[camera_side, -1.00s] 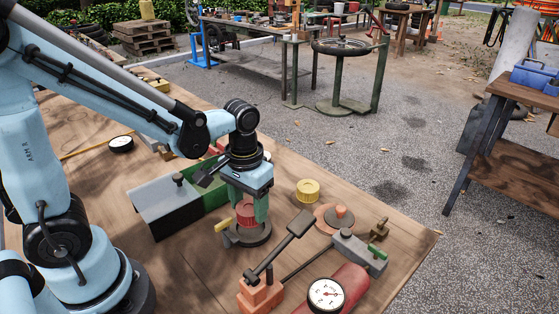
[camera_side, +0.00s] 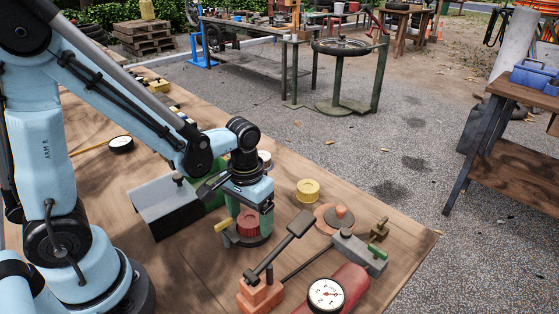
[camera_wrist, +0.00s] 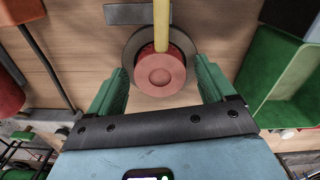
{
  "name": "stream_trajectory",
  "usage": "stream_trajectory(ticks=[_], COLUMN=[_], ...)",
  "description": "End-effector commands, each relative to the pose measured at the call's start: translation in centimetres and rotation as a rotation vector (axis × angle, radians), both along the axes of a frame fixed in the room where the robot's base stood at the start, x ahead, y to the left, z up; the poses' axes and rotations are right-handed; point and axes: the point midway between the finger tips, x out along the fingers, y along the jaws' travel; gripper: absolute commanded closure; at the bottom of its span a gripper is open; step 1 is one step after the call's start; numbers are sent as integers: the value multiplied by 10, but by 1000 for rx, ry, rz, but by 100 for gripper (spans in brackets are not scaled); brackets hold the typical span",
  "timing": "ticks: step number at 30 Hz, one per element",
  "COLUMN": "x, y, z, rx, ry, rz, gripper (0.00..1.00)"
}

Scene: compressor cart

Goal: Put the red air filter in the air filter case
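The red air filter (camera_side: 248,224) is a ribbed round piece sitting upright within the dark round air filter case (camera_side: 242,242) on the wooden table. In the wrist view the filter (camera_wrist: 160,73) shows from above, with the grey case rim (camera_wrist: 132,47) around its far side. The case's yellow bar (camera_wrist: 161,28) reaches from the far side to the filter's edge. My gripper (camera_side: 251,222) is down over the case, its green fingers on either side of the filter. In the wrist view a gap shows between each finger and the filter, so my gripper (camera_wrist: 162,80) looks open.
A grey-topped box (camera_side: 163,200) and a green bin (camera_side: 213,190) stand left of the case. A yellow ribbed cap (camera_side: 308,190) lies to the right. A lever on an orange block (camera_side: 260,294), a gauge (camera_side: 326,294) and a red cylinder (camera_side: 347,286) stand in front.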

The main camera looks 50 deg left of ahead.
Motion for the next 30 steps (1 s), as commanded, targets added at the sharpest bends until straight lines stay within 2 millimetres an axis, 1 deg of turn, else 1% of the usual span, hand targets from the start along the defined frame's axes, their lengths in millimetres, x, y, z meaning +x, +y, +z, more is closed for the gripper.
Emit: stream_trajectory(ticks=[7, 11, 17, 30], x=[0, 0, -1, 0], y=[0, 0, 0, 0], z=[1, 8, 31, 91], rx=[0, 0, 0, 0], ry=[0, 0, 0, 0], rz=[0, 0, 0, 0], gripper=[17, 17, 17, 17])
